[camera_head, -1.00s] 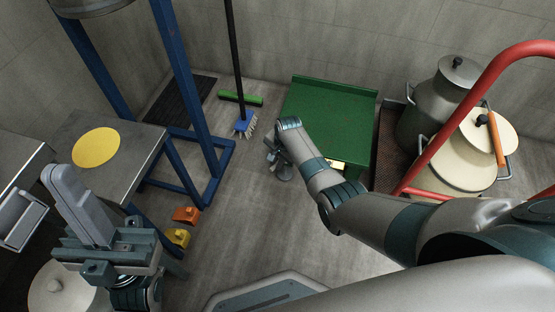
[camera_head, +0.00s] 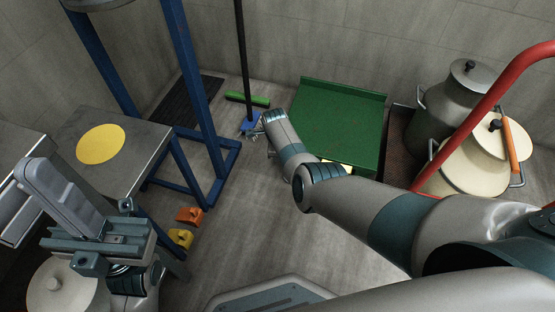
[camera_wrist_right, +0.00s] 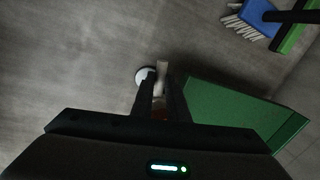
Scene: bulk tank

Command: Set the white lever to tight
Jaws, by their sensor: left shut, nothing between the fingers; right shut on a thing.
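In the right wrist view, a pale bar (camera_wrist_right: 163,69), which looks like the white lever, stands between the dark fingers of my right gripper (camera_wrist_right: 160,80). The fingers are shut on it, and a white round piece shows just left of them. The lever's lower part and mounting are hidden. In the head view my right arm covers most of that gripper, near the floor between the broom and the green box, and I cannot make out the lever. My left gripper (camera_head: 48,180) is shut and empty at the left, pointing up, away from the lever.
A green box (camera_head: 340,115) stands right of my right wrist. A blue broom (camera_head: 252,124) stands behind it. A blue frame (camera_head: 200,100), a table with a yellow disc (camera_head: 101,145) and orange and yellow blocks (camera_head: 189,215) are left. Metal cans (camera_head: 447,110) and a red rail are right.

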